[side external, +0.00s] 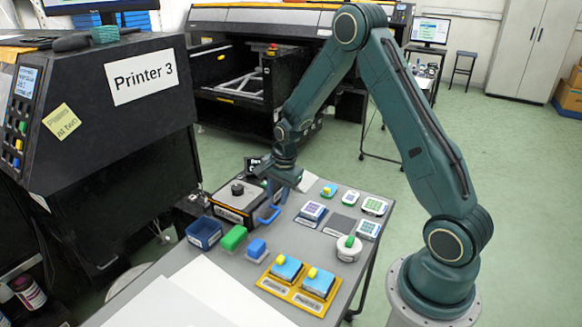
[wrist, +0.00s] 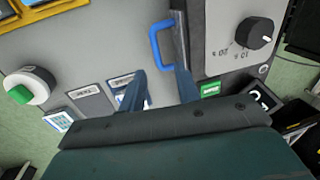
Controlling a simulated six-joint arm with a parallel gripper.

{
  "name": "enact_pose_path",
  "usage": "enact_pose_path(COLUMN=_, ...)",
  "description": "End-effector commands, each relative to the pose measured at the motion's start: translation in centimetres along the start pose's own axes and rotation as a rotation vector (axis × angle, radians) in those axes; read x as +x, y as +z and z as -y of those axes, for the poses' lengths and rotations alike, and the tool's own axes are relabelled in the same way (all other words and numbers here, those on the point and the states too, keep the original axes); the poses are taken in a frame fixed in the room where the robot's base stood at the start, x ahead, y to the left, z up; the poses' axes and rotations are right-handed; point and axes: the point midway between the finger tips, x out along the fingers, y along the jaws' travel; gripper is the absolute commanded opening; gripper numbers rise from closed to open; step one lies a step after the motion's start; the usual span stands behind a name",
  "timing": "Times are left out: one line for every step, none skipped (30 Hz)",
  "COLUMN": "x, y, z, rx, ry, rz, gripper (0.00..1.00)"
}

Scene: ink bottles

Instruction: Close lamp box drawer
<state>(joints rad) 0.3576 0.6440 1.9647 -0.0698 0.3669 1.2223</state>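The lamp box (side external: 233,197) is a low box with a black dial on its grey top, on the grey table. The lamp box also shows at the upper right of the wrist view (wrist: 222,28). A blue handle (wrist: 155,42) stands out from its dark front edge; it shows in the side view (side external: 268,215) too. How far the drawer stands out is unclear. My gripper (wrist: 160,82) points down beside the box front, near the handle. Its fingers are apart with nothing between them. In the side view my gripper (side external: 272,192) is just above the handle; contact cannot be told.
A blue bin (side external: 204,233), a green block (side external: 233,237) and a blue block (side external: 257,249) stand in front of the box. A yellow panel (side external: 298,287) and a round grey base with a green knob (side external: 349,248) are nearer. Several small devices stand right. Printer 3 (side external: 120,120) rises left.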

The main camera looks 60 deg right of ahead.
Motion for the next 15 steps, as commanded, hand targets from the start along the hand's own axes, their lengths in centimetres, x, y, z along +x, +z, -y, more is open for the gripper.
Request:
enact_pose_path(x=-0.9, y=0.0, z=0.1, rx=0.0, ry=-0.004, rz=-0.001, gripper=0.33)
enact_pose_path(x=-1.3, y=0.0, z=0.1, rx=0.0, ry=-0.004, rz=-0.001, gripper=0.33)
enact_pose_path(x=-1.9, y=0.0, z=0.1, rx=0.0, ry=-0.004, rz=-0.002, gripper=0.33)
enact_pose_path(x=-2.3, y=0.0, z=0.1, rx=0.0, ry=-0.004, rz=-0.001, gripper=0.33)
enact_pose_path(x=-2.8, y=0.0, z=0.1, rx=0.0, ry=-0.004, rz=-0.001, gripper=0.33)
enact_pose_path(x=-3.4, y=0.0, z=0.1, rx=0.0, ry=-0.005, rz=-0.002, gripper=0.33)
enact_pose_path(x=-3.8, y=0.0, z=0.1, rx=0.0, ry=-0.005, rz=-0.002, gripper=0.33)
enact_pose_path(x=-4.2, y=0.0, z=0.1, rx=0.0, ry=-0.005, rz=-0.001, gripper=0.33)
enact_pose_path(x=-4.7, y=0.0, z=0.1, rx=0.0, ry=-0.005, rz=-0.001, gripper=0.33)
enact_pose_path(x=-5.0, y=0.0, z=0.1, rx=0.0, ry=-0.005, rz=-0.002, gripper=0.33)
enact_pose_path(x=-5.4, y=0.0, z=0.1, rx=0.0, ry=-0.005, rz=-0.001, gripper=0.33)
enact_pose_path(x=-5.8, y=0.0, z=0.1, rx=0.0, ry=-0.005, rz=-0.001, gripper=0.33)
enact_pose_path(x=-6.1, y=0.0, z=0.1, rx=0.0, ry=-0.005, rz=-0.001, gripper=0.33)
enact_pose_path(x=-6.4, y=0.0, z=0.1, rx=0.0, ry=-0.005, rz=-0.001, gripper=0.33)
enact_pose_path(x=-6.7, y=0.0, z=0.1, rx=0.0, ry=-0.004, rz=-0.001, gripper=0.33)
